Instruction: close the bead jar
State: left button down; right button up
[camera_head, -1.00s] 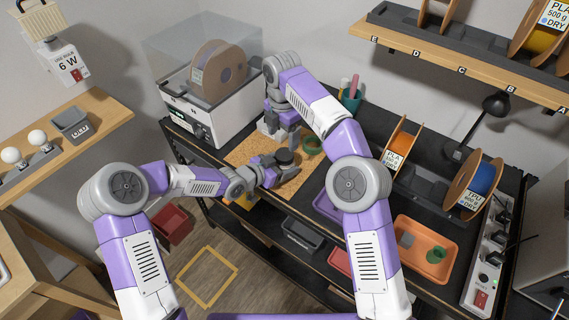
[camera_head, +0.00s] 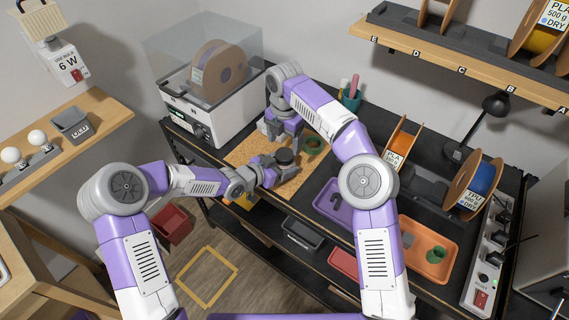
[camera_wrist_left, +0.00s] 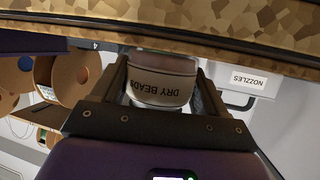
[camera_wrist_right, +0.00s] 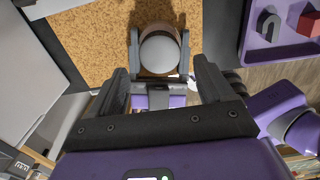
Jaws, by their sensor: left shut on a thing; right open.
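The bead jar (camera_head: 284,157) stands on the cork mat (camera_head: 247,149). It shows in the left wrist view (camera_wrist_left: 160,85) with an upside-down "DRY BEADS" label. My left gripper (camera_wrist_left: 162,82) is shut around its sides. In the right wrist view the jar's round grey top (camera_wrist_right: 159,50) faces me; I cannot tell for sure whether that is a lid. My right gripper (camera_head: 281,137) is open and empty, over the mat just behind the jar in the head view, pointing down.
A white machine with a clear cover (camera_head: 205,100) stands behind the mat. A teal pen cup (camera_head: 351,98) is at the back. A purple tray (camera_head: 325,201) with a dark horseshoe-shaped piece and an orange tray (camera_head: 432,262) lie to the right. Spools stand farther right.

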aim_at(284, 154)
jog(key=shift+f, duration=2.35)
jog(key=c, duration=1.1)
jog(key=m, duration=1)
jog(key=o, duration=1.2)
jog(key=shift+c, duration=0.2)
